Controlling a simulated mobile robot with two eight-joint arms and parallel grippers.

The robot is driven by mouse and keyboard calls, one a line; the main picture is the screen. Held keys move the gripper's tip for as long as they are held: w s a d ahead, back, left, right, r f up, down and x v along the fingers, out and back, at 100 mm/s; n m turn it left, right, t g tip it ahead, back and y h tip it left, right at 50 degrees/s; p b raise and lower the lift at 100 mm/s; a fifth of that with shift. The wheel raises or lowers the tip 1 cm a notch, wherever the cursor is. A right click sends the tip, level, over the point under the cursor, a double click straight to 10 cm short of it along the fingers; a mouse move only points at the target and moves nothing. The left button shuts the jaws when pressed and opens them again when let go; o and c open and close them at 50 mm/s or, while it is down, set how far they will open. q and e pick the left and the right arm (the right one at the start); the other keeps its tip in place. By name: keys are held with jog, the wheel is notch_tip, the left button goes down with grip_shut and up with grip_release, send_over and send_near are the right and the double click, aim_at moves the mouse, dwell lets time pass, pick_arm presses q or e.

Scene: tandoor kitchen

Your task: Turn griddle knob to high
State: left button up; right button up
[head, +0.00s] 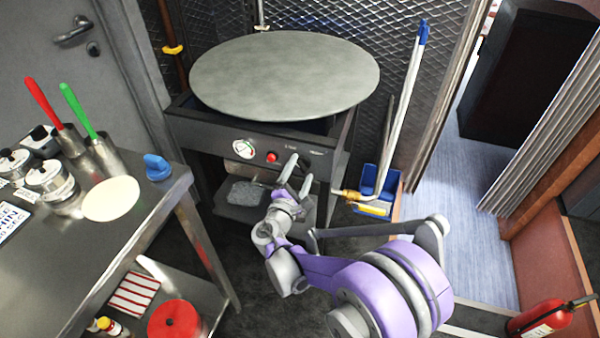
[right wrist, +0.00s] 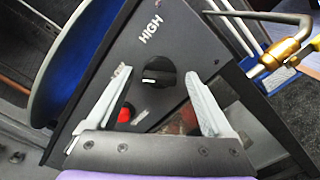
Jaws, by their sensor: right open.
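The griddle (head: 285,75) has a large round grey plate on a dark body with a front panel. On the panel is a black round knob (right wrist: 158,73) with a short white mark, in the middle of the right wrist view. The mark points to the left in that view. The word HIGH (right wrist: 150,29) is printed above the knob there. My right gripper (head: 297,176) is open in front of the panel. In the right wrist view its two fingers stand on either side of the knob, with gaps; I cannot tell whether the tips touch the panel. My left gripper is not in view.
A red button (head: 272,157) and a round gauge (head: 243,149) sit left of the knob. A brass-ended gas pipe (head: 349,194) and a blue bin (head: 379,187) are to the right. A steel table (head: 130,228) stands at left. A fire extinguisher (head: 541,319) is at bottom right.

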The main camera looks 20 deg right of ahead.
grip_shut()
dwell(0.5)
jog(key=shift+m, duration=0.4)
jog(key=m, duration=0.3)
jog(key=shift+p, duration=0.35)
jog(key=m, duration=0.3)
jog(key=shift+f+m+p, duration=0.15)
jog(key=shift+m+p, duration=0.15)
jog(key=shift+p, duration=0.05)
jog(key=m+p, duration=0.1)
jog(key=m, duration=0.5)
jog(key=shift+f, duration=0.15)
jog(key=shift+m, duration=0.4)
